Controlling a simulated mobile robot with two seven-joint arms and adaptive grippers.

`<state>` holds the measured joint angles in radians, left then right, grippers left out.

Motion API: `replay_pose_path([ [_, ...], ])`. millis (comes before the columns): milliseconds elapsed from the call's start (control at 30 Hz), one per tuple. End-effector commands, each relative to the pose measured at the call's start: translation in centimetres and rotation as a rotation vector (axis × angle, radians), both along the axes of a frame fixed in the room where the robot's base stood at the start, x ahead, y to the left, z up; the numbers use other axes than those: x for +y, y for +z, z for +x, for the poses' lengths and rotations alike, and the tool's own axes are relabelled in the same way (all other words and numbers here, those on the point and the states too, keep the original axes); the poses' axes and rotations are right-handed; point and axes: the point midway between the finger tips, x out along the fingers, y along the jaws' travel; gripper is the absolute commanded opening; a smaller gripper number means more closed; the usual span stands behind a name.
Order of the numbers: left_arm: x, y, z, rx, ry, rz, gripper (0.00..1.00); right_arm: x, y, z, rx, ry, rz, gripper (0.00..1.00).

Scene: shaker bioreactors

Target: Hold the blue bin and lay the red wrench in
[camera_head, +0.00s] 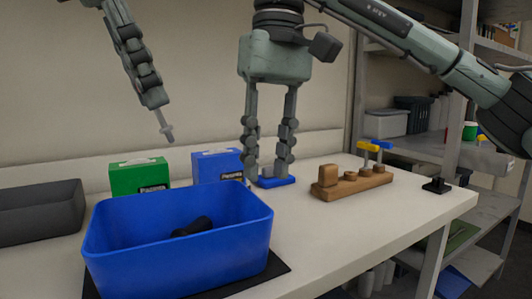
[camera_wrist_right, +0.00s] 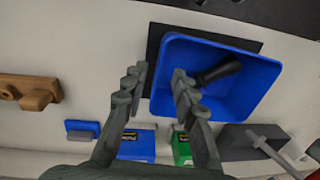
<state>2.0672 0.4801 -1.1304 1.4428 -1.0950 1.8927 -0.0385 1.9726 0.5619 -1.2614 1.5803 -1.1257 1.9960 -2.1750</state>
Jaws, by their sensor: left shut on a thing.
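The blue bin (camera_head: 180,262) stands upright on a dark mat on the bench and also shows in the right wrist view (camera_wrist_right: 262,92). A black thing (camera_head: 193,228) like a handle lies in it. My left gripper (camera_head: 158,112) is up at the left, above and behind the bin, shut on a thin grey rod-like thing (camera_head: 166,132) with a small crosspiece. I see no thing clearly recognisable as the red wrench. My right gripper (camera_head: 268,160) is open and empty, pointing down near the bin's far right corner. In its wrist view its fingers (camera_wrist_right: 158,75) appear either side of the bin's wall.
A green box (camera_head: 139,180) and a blue box (camera_head: 216,167) stand behind the bin. A grey bin (camera_head: 40,208) is at the left. A wooden block rack (camera_head: 352,187) and a small blue base (camera_head: 277,181) lie to the right. The bench's front right is clear.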

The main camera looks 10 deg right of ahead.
Motion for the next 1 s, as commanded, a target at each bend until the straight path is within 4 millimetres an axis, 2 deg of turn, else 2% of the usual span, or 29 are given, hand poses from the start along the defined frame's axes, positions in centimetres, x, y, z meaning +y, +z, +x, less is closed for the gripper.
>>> replay_pose_path([
  [167,0.0,0.0,0.0,0.000,0.000,0.000,0.22,0.1,-2.5,-0.1,0.001,0.000,-0.002,0.28],
  [400,0.0,0.0,0.0,0.000,0.000,0.000,0.22,0.5,-7.2,-0.2,0.002,-0.002,0.000,0.28],
  [600,0.0,0.0,0.0,0.000,0.000,0.000,0.22,0.9,-10.1,-0.3,0.002,-0.001,0.001,0.28],
  [800,0.0,0.0,0.0,0.000,0.000,0.000,0.22,1.0,-11.4,-0.3,0.002,-0.002,0.003,0.28],
  [1000,0.0,0.0,0.0,0.000,0.000,0.000,0.22,1.0,-11.5,-0.3,0.001,-0.002,0.004,0.28],
])
